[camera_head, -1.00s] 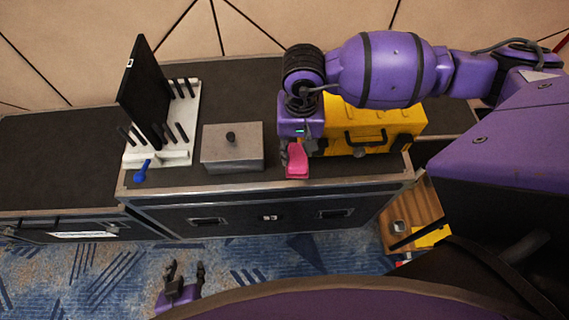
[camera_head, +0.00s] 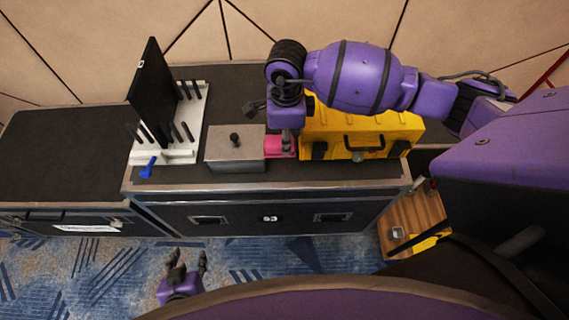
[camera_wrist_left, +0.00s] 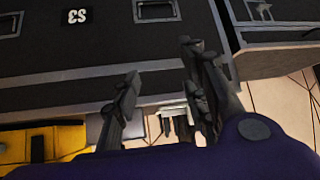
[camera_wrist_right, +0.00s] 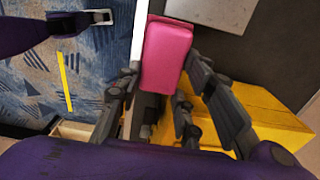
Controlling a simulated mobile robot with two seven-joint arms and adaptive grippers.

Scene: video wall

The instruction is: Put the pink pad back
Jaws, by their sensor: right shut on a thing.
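The pink pad (camera_head: 279,147) is at the right side of the grey metal box with a black knob (camera_head: 232,146), above or on the dark case top; contact with the top is unclear. My right gripper (camera_head: 288,143) is shut on the pad, its arm reaching over the yellow case. In the right wrist view the pad (camera_wrist_right: 167,55) lies between the fingers, beside the grey box corner. My left gripper (camera_head: 188,258) is open and empty, low in front of the black flight case; its spread fingers (camera_wrist_left: 160,70) also show in the left wrist view.
A yellow case (camera_head: 362,135) stands right of the pad. A white rack (camera_head: 183,150) with black pegs and an upright black panel (camera_head: 154,95) stands left, with a blue tool (camera_head: 148,166) in front. The dark top (camera_head: 60,150) at far left is clear.

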